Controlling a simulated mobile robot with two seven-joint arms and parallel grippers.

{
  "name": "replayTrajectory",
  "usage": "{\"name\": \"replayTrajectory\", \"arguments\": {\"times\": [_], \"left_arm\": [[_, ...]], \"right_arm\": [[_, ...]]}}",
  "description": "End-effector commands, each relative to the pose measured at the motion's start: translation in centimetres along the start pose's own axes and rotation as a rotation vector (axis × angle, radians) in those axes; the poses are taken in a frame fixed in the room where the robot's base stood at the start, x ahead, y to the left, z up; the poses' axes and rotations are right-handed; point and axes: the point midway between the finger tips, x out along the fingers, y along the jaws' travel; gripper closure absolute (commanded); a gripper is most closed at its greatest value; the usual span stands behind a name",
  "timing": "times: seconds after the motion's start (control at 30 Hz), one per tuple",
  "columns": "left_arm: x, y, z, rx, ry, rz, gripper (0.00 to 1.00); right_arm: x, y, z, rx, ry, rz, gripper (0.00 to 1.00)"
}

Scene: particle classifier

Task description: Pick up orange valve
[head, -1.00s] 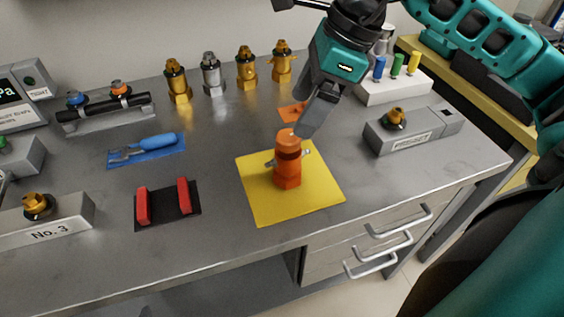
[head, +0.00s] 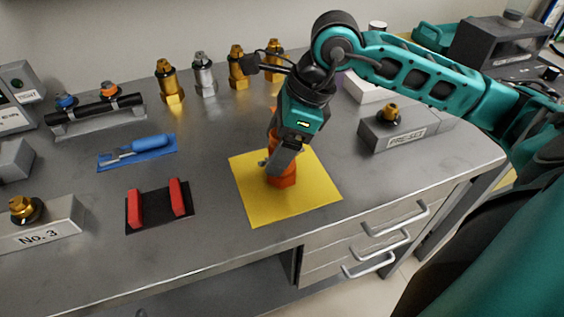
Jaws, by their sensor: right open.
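The orange valve (head: 284,179) stands upright on a yellow square mat (head: 312,203) near the front of the grey bench. My right gripper (head: 276,160) points down over the valve, its fingers overlapping the valve's upper part in the head view. It is open. The fingers and hand hide most of the valve's top, so I cannot tell whether they touch it. My left gripper is not in view.
Several brass and silver valves (head: 204,75) stand along the back. A black mat with red blocks (head: 160,205) and a blue-handled tool (head: 140,149) lie to the left. A grey box with a brass fitting (head: 398,129) stands to the right.

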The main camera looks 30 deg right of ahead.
Motion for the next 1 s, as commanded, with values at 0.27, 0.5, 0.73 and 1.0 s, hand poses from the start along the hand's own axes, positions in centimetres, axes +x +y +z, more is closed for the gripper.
{"name": "replayTrajectory", "arguments": {"times": [0.27, 0.5, 0.73, 1.0], "left_arm": [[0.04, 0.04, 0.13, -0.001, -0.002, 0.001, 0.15], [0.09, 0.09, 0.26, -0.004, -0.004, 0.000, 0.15], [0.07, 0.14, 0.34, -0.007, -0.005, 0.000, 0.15], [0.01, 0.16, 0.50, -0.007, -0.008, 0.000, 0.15]], "right_arm": [[-0.04, 0.00, -0.02, 0.001, 0.001, 0.000, 0.43], [-0.05, -0.01, -0.02, 0.001, 0.001, 0.000, 0.66], [-0.06, -0.01, -0.02, 0.001, 0.001, 0.000, 0.88], [-0.07, -0.02, -0.02, 0.001, 0.001, 0.000, 1.00]]}}
